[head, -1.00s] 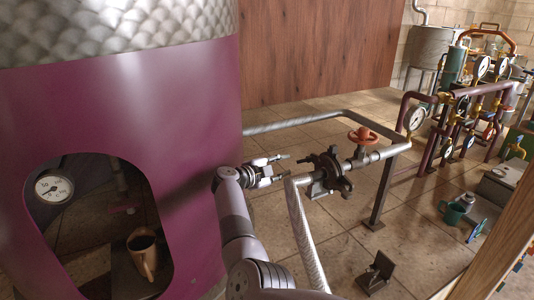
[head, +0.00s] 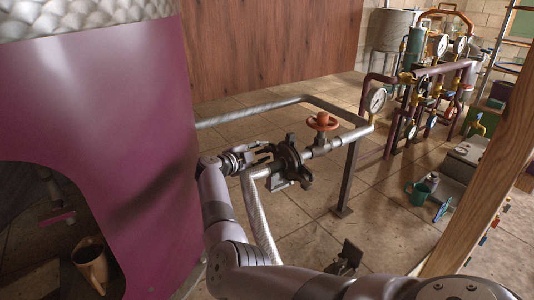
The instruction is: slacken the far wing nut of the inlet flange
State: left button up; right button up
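The inlet flange (head: 290,160) is a dark, lobed joint on the grey metal pipe (head: 338,139), in the middle of the head view. Dark knobs stick out round its rim. They are too small and dim to tell which one is the far wing nut. My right gripper (head: 264,153) is at the flange's left side, its fingertips at or very near the flange's upper left edge. Its fingers blend with the dark metal, so I cannot tell whether they are apart or closed on a nut. My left gripper is not in view.
A red handwheel (head: 322,122) and a gauge (head: 376,100) sit on the pipe right of the flange. A braided hose (head: 256,218) hangs below. The purple still (head: 130,120) stands close on the left. A wooden post (head: 490,185) crosses the right side.

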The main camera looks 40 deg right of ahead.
jog(key=shift+d, duration=0.25)
jog(key=shift+a+r, duration=0.15)
jog(key=shift+a, duration=0.05)
grip_shut()
